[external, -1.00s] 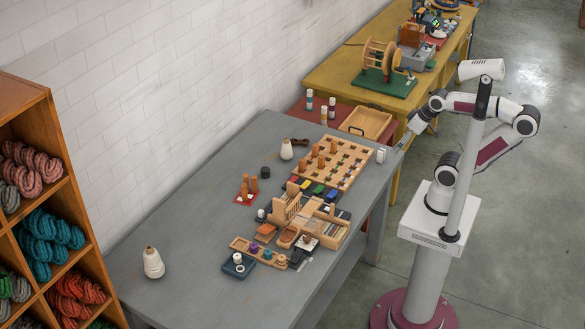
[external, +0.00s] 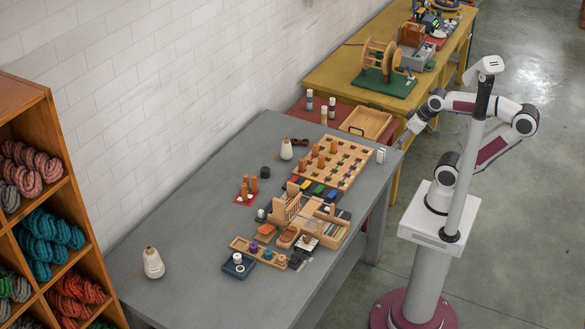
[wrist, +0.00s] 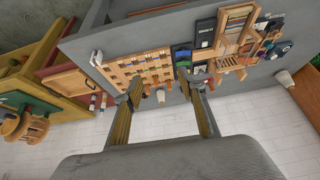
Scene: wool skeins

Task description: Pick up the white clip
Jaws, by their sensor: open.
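A small white upright item (external: 381,155) stands at the right edge of the grey table, beside the corner of the wooden peg board; it also shows in the wrist view (wrist: 97,57). It is too small to tell for sure whether it is the white clip. My gripper (external: 402,142) is beyond the table's right edge, close to this item and apart from it. In the wrist view my gripper (wrist: 163,88) has its two fingers spread wide with nothing held between them.
The peg board (external: 351,157) holds several wooden pegs. Wooden trays, a small loom (external: 286,207) and colored blocks crowd the table's middle. White cones (external: 153,263) stand on the table. The grey table's left part (external: 195,215) is mostly clear. A yellow bench (external: 335,72) stands behind.

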